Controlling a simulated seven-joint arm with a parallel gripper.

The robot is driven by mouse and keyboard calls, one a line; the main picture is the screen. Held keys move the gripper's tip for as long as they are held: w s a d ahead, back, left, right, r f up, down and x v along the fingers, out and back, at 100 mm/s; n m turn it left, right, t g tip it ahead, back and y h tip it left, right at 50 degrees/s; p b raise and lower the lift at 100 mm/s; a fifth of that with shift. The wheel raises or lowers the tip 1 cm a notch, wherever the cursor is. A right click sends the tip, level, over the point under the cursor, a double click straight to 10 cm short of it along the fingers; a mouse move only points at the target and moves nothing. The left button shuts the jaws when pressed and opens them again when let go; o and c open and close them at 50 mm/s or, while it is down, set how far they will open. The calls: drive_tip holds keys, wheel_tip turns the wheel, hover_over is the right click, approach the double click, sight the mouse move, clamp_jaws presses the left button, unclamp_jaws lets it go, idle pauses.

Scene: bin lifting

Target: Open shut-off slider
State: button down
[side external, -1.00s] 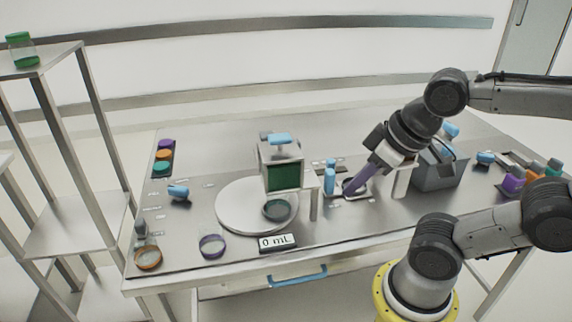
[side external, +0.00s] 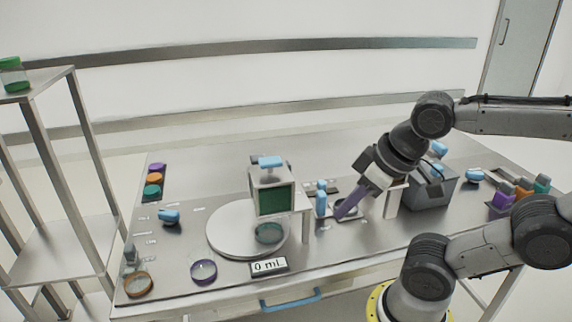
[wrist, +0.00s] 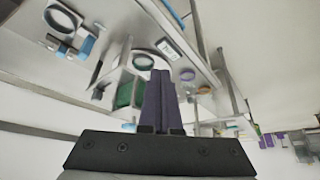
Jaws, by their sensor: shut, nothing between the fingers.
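My gripper (side external: 341,215) is shut and empty, its purple fingers tilted down to the left. Its tips are low over the right middle of the table, just right of an upright blue handle (side external: 321,198) on a small fixture. Contact there cannot be told. A box dispenser with a dark green front (side external: 273,199) stands left of the gripper, with a blue handle (side external: 270,162) on top. Another blue handle (side external: 169,216) lies at the table's left. I cannot tell which blue part is the shut-off slider. In the wrist view my closed fingers (wrist: 158,76) point toward the table.
A round white plate (side external: 225,232) with a dish sits below the dispenser. A "0 mL" display (side external: 269,266) is at the front. A grey bin (side external: 432,188) stands right of my gripper. Coloured-capped containers are at the far right; the left front holds two ring-like dishes.

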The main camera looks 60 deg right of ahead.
drive_tip(key=c, duration=1.5)
unclamp_jaws()
drive_tip(key=shift+c, duration=0.2)
drive_tip(key=shift+o, duration=2.4)
drive_tip(key=shift+s+r+m, duration=0.1)
drive_tip(key=shift+s+m, duration=0.2)
drive_tip(key=o, duration=0.4)
drive_tip(key=shift+m+g, duration=0.3)
drive_tip(key=shift+m, duration=0.2)
drive_tip(key=r, duration=0.2)
drive_tip(key=w+r, duration=0.1)
drive_tip(key=r, duration=0.1)
drive_tip(key=shift+w+d+r, duration=0.1)
drive_tip(key=shift+w, duration=0.05)
drive_tip(key=w+d+r+m+g, duration=0.2)
drive_tip(key=w+d+r+m, duration=0.25)
drive_tip(key=w+r, duration=0.55)
drive_tip(key=m+g, duration=0.3)
hover_over(286, 162)
wheel_tip(286, 162, down, 7)
wheel_tip(286, 162, down, 13)
drive_tip(key=shift+a, duration=0.1)
